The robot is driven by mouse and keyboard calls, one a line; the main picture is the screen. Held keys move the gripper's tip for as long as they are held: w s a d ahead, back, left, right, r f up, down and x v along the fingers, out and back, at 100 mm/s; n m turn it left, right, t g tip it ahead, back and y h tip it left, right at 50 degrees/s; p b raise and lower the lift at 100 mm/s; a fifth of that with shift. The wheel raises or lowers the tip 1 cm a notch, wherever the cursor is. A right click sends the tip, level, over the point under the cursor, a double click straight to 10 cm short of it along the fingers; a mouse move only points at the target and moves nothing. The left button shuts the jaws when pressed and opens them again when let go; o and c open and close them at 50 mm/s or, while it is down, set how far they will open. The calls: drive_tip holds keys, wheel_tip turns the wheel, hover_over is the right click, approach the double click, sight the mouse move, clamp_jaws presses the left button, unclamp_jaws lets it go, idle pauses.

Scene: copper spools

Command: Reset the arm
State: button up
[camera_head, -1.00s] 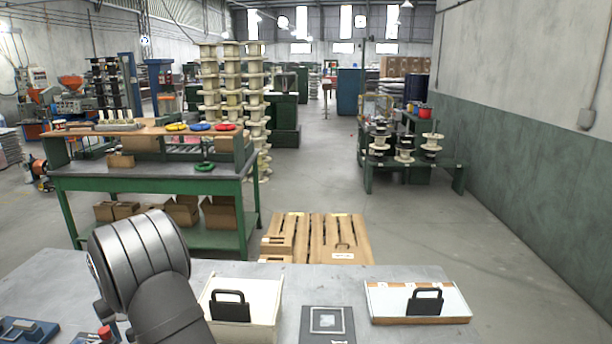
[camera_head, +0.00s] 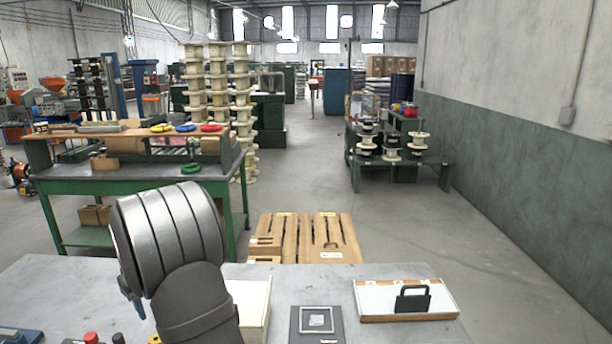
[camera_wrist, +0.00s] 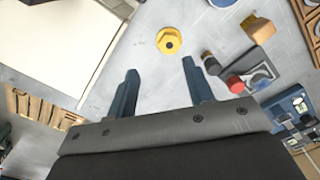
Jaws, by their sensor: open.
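My gripper (camera_wrist: 158,82) shows in the wrist view with its two dark blue fingers apart and nothing between them. It hangs over the grey table (camera_wrist: 140,40). A yellow round piece (camera_wrist: 169,41) lies on the table beyond the fingertips. A red-and-black cylinder (camera_wrist: 236,82) lies to the right of the fingers. A yellow block (camera_wrist: 257,27) is at the upper right. No object is held.
A cream bin (camera_head: 250,300) stands behind my arm, partly hidden.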

drive_tip(key=w+d+m, duration=0.1)
drive_tip(key=w+d, duration=0.1)
drive_tip(key=d, duration=0.3)
drive_tip(key=w+d+m+g+y, duration=0.1)
drive_tip(key=w+d+m, duration=0.1)
drive_tip(key=d, duration=0.3)
drive_tip(key=w+d+m, duration=0.1)
drive_tip(key=w+d, duration=0.2)
drive_tip(key=d, duration=0.3)
drive_tip(key=shift+w+r+g+y, duration=0.15)
drive_tip(key=shift+w+g+y, duration=0.15)
drive_tip(key=shift+w+g, duration=0.1)
drive_tip(key=w+d+m+y, duration=0.2)
drive_tip(key=d+m, duration=0.3)
drive_tip(key=d, duration=1)
drive_tip(key=shift+w+f+y, duration=0.3)
drive_tip(key=shift+w+y, duration=0.1)
drive_tip(key=shift+w, duration=0.25)
drive_tip(key=shift+a, duration=0.1)
